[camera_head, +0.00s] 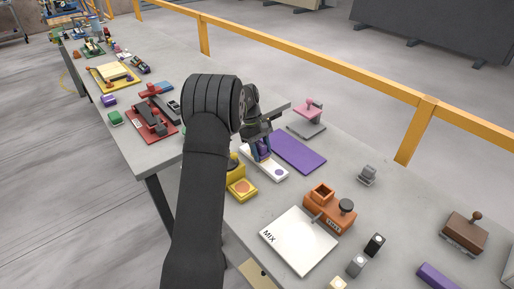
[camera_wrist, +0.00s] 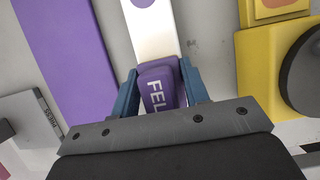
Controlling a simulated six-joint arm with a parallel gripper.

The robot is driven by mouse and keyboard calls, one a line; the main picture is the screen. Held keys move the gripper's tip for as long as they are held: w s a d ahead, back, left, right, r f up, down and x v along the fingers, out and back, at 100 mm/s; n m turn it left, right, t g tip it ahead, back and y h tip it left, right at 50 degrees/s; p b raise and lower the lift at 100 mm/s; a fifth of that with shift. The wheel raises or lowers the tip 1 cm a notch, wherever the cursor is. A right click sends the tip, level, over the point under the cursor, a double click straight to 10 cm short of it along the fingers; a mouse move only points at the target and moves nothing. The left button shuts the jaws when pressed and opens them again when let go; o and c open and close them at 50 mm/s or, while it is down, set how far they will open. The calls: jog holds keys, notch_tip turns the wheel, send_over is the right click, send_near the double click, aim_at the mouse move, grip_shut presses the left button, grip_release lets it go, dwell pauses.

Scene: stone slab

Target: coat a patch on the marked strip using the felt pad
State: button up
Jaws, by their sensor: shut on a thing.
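My gripper (camera_head: 262,152) is shut on the purple felt pad (camera_wrist: 160,88), which has "FEL" lettering visible between the two blue fingers in the wrist view. In the head view the pad is largely hidden by the fingers. Below it lies a narrow white strip (camera_head: 277,178) with a purple mark near its near end. The strip runs away from the pad in the wrist view (camera_wrist: 152,35), with a bit of purple at the top edge. I cannot tell whether the pad touches the strip. A flat purple panel (camera_head: 300,153) lies beside the strip.
A yellow block with an orange face (camera_head: 241,188) stands close on the strip's near side. A pink-handled stand (camera_head: 308,118) is behind the panel. A white board marked MIX (camera_head: 298,240) and an orange holder (camera_head: 328,208) lie to the right. The slab is bare around the grey block (camera_head: 367,175).

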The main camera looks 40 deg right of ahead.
aim_at(281, 174)
jog(key=shift+s, duration=4.5)
jog(key=shift+w, duration=7.65)
notch_tip(281, 174, up, 8)
